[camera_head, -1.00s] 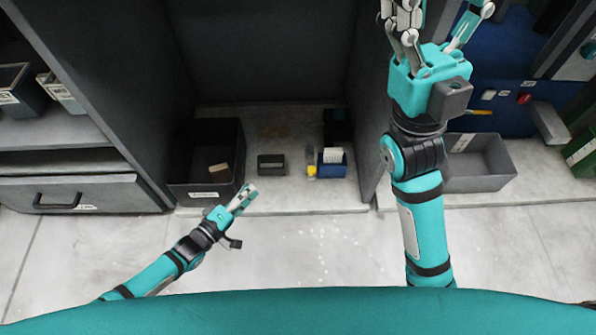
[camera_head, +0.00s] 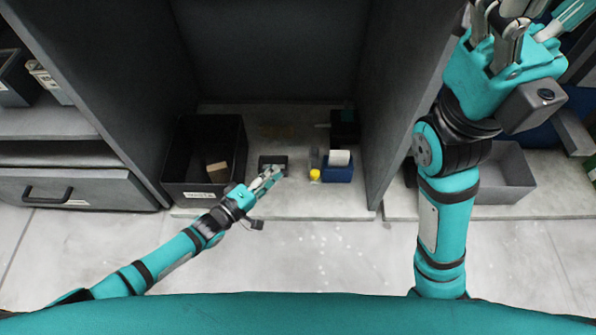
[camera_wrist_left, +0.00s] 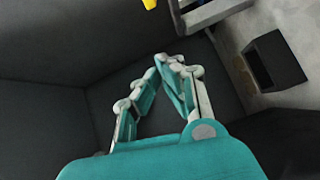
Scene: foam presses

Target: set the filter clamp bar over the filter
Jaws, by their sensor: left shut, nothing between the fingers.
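My left gripper (camera_head: 276,173) is shut and empty. In the head view its tips overlap the small dark box (camera_head: 266,160) on the shelf floor; I cannot tell whether they touch it. In the left wrist view the fingertips (camera_wrist_left: 163,62) come together over dark surfaces with nothing between them. My right gripper (camera_head: 530,22) is at the top right of the head view, its tips cut off by the frame edge. I cannot make out the filter or the filter clamp bar with certainty in either view.
A black bin (camera_head: 183,190) holding a tan block (camera_head: 217,172) stands left of the left gripper. A blue box (camera_head: 338,174) with a white item and a yellow-capped bottle (camera_head: 315,175) stand to its right. Dark walls flank the bay (camera_head: 310,203). A grey bin (camera_head: 510,175) is at right.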

